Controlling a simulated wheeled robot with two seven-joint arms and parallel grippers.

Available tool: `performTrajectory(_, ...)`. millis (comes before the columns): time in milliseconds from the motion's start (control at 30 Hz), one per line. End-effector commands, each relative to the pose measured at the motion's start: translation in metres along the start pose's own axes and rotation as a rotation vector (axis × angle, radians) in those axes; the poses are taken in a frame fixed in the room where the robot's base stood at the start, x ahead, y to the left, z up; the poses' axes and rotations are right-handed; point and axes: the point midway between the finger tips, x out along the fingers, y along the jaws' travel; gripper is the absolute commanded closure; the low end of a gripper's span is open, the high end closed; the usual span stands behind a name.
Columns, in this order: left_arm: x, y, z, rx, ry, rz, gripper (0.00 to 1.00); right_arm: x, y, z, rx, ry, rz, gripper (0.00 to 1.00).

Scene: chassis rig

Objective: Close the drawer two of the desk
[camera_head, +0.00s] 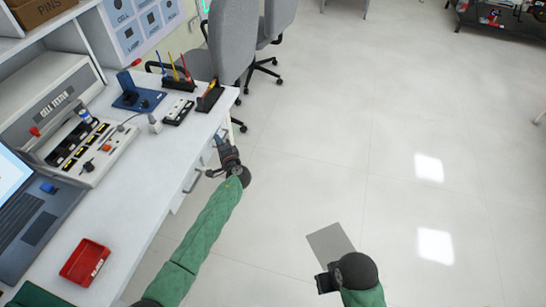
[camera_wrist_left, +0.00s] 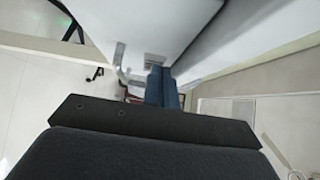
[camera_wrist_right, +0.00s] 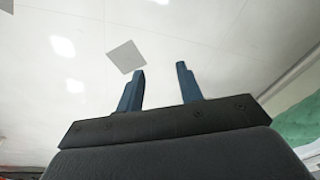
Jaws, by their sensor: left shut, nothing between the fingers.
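The white desk (camera_head: 150,165) runs along the left of the head view. Under its front edge I see part of a drawer front with a grey handle (camera_head: 192,182); the numbering of the drawers is not readable. My left gripper (camera_head: 223,145) is beside the desk's front edge, shut and empty. In the left wrist view its blue fingers (camera_wrist_left: 162,84) are together, close to a white panel (camera_wrist_left: 150,25) and a grey handle (camera_wrist_left: 120,60); I cannot tell whether they touch. My right gripper (camera_head: 324,282) is over the floor, away from the desk; its fingers (camera_wrist_right: 160,82) are apart and empty.
On the desk are a laptop (camera_head: 35,215), a red tray (camera_head: 85,262), a cell tester (camera_head: 85,150) and tool holders (camera_head: 180,83). Grey office chairs (camera_head: 232,40) stand beyond the desk. The floor (camera_head: 330,130) to the right is mostly clear, with a grey square (camera_head: 330,243).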

Motion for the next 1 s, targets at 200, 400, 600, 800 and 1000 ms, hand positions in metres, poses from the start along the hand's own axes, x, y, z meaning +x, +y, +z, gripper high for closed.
performTrajectory(200,0.015,0.001,0.014,-0.001,0.0,0.0,1.0,-0.005,-0.004,0.001,-0.004,0.012,-0.009,0.64)
performTrajectory(400,0.021,0.0,0.02,0.0,-0.001,-0.001,1.0,-0.001,-0.006,-0.001,-0.008,0.024,-0.015,0.64)
performTrajectory(600,0.023,-0.001,0.022,0.001,-0.003,-0.001,1.0,0.0,-0.007,-0.002,-0.008,0.025,-0.016,0.64)
performTrajectory(800,0.024,-0.002,0.024,0.001,-0.005,-0.003,1.0,0.0,-0.007,-0.001,-0.007,0.024,-0.017,0.64)
performTrajectory(1000,0.026,-0.001,0.023,0.0,-0.006,-0.004,1.0,0.004,-0.009,-0.002,-0.007,0.033,-0.022,0.64)
